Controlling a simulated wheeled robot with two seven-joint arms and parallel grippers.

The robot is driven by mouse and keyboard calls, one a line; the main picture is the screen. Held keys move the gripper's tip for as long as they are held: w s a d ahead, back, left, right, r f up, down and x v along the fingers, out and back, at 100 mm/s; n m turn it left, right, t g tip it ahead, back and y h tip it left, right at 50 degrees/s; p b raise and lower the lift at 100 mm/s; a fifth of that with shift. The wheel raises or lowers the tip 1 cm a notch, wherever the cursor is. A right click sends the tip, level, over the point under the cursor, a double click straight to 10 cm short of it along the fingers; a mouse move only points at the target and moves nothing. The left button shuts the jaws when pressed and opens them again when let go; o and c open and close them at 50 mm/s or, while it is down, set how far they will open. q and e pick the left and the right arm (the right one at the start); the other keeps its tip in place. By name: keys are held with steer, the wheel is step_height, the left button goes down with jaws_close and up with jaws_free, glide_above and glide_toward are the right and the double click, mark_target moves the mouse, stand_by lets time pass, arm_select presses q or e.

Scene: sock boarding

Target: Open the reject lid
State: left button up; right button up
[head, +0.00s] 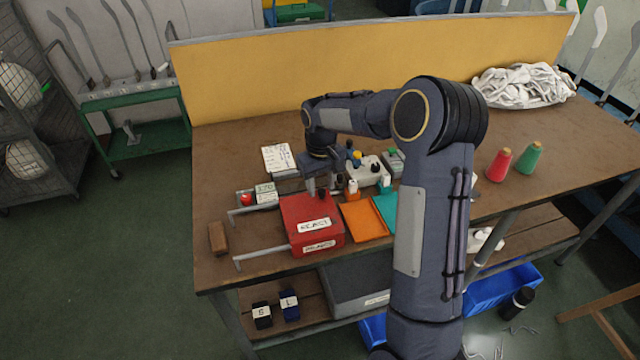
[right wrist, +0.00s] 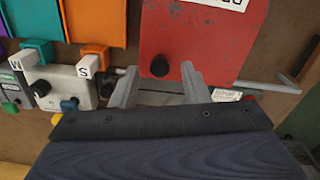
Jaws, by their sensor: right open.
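The red reject box (head: 325,246) stands near the front edge of the bench with its labelled red lid (head: 300,208) down. In the right wrist view the red lid (right wrist: 205,45) fills the upper middle, with a black knob (right wrist: 160,67) near its edge. My right gripper (head: 318,190) is over the back part of the lid. In the right wrist view its two open fingers (right wrist: 160,72) stand on either side of the knob, with gaps visible. Whether the fingertips are level with the knob is unclear. My left gripper is not in view.
Orange (head: 363,221) and teal (head: 387,208) mats lie right of the box. A pale control unit (head: 368,174) with knobs stands behind them. Metal rods (head: 262,254) stick out left of the box, near a brown block (head: 217,238). Thread cones (head: 499,165) stand farther right.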

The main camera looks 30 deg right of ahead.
steer(key=shift+f, duration=0.3)
jaws_close()
steer(key=w+a, duration=0.3)
steer(key=a, duration=0.9)
steer(key=shift+a, duration=0.2)
jaws_free()
